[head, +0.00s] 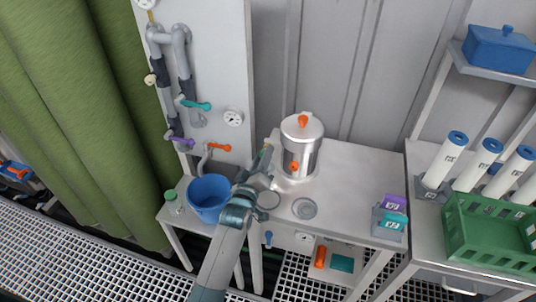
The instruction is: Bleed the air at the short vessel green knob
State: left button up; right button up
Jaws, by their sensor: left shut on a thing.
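A short silver vessel (300,155) with a white lid stands on the white table. It has an orange knob (303,121) on its lid and another orange knob (293,167) low on its front. My left gripper (263,164) is just left of the vessel, shut on a small slim thing (267,149) that looks greenish at its tip. It is too small to tell what this is. I cannot make out a separate green knob on the vessel. My right gripper is not in view.
A blue bucket (209,194) and a green-capped bottle (172,202) stand left of my arm. Pipes with teal (197,105), purple (183,141) and orange (219,147) handles rise behind. A green crate (486,254) is at right. The table right of the vessel is mostly clear.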

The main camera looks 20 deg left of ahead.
pick_arm(q)
jog(key=shift+m+p, duration=0.5)
jog(key=shift+m, duration=1.6)
jog(key=o, duration=1)
jog(key=shift+o, duration=0.2)
jog(key=shift+s, duration=0.1)
